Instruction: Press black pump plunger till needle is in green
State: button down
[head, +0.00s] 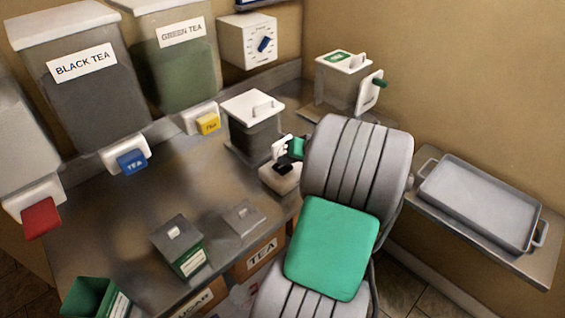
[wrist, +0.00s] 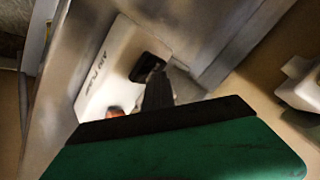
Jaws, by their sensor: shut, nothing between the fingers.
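The pump shows as a white base (head: 281,180) on the counter in the head view, partly behind my arm. In the wrist view its white body (wrist: 100,83) carries dark lettering, with a black plunger (wrist: 149,66) at its right end. My gripper (wrist: 157,88) is shut and empty, its dark fingers pointing at the plunger and very close to it. I cannot tell whether they touch. An orange-red patch (wrist: 115,111) shows low on the white body, partly hidden by my gripper's edge. The needle and a green zone cannot be made out.
A lidded grey container (head: 253,130) stands just left of the pump. A white-lidded box (head: 340,85) is behind. The tea dispensers (head: 85,100) line the back wall, with small boxes (head: 178,248) at the front. A metal tray (head: 480,200) lies right; the counter's middle-left is clear.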

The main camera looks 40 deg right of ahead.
aim_at(285, 167)
jog(key=shift+a+f+b, duration=0.1)
jog(key=shift+f+b, duration=0.25)
jog(key=shift+f, duration=0.35)
dwell(0.5)
jog(key=shift+r+p, duration=1.45)
jog(key=shift+r, duration=0.65)
notch_tip(285, 167, up, 5)
jog(key=p, duration=0.3)
jog(key=shift+p, duration=0.3)
